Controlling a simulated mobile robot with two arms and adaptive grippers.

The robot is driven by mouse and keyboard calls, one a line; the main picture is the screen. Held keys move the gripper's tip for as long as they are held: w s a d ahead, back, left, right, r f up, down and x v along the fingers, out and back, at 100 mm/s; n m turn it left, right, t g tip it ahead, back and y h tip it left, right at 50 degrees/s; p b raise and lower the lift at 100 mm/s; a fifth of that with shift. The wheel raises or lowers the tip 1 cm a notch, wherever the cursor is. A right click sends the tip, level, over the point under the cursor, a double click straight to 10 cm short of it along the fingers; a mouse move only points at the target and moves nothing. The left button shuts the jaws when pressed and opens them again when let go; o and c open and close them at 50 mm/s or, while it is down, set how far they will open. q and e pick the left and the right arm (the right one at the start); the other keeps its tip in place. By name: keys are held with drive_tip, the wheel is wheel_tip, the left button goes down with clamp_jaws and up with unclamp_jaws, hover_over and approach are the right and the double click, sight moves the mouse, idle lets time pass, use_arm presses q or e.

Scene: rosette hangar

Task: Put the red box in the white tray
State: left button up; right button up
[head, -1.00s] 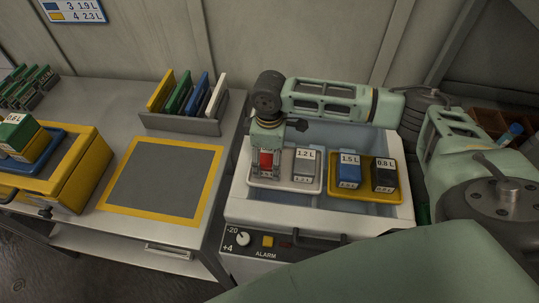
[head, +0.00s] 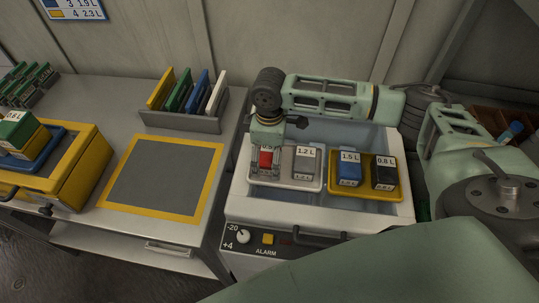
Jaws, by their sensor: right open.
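The red box (head: 265,160) stands in the left part of the white tray (head: 286,186), inside the open chest. A grey box (head: 305,161) marked 1.2 L stands beside it on the right in the same tray. My right gripper (head: 266,170) points down over the red box, with its fingers on either side of it. The jaws are open; the gripper partly hides the box and its label. My left gripper is not in view.
A yellow tray (head: 362,190) with a blue box (head: 349,168) and a black box (head: 384,173) is to the right in the chest (head: 320,212). On the table at left are a yellow-bordered grey mat (head: 163,178), a rack (head: 180,122) of coloured plates and a yellow case (head: 75,180).

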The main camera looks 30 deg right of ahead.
sight(269, 153)
wheel_tip(269, 153, up, 12)
drive_tip(key=b, duration=0.2)
drive_tip(key=shift+f, duration=0.15)
idle(0.5)
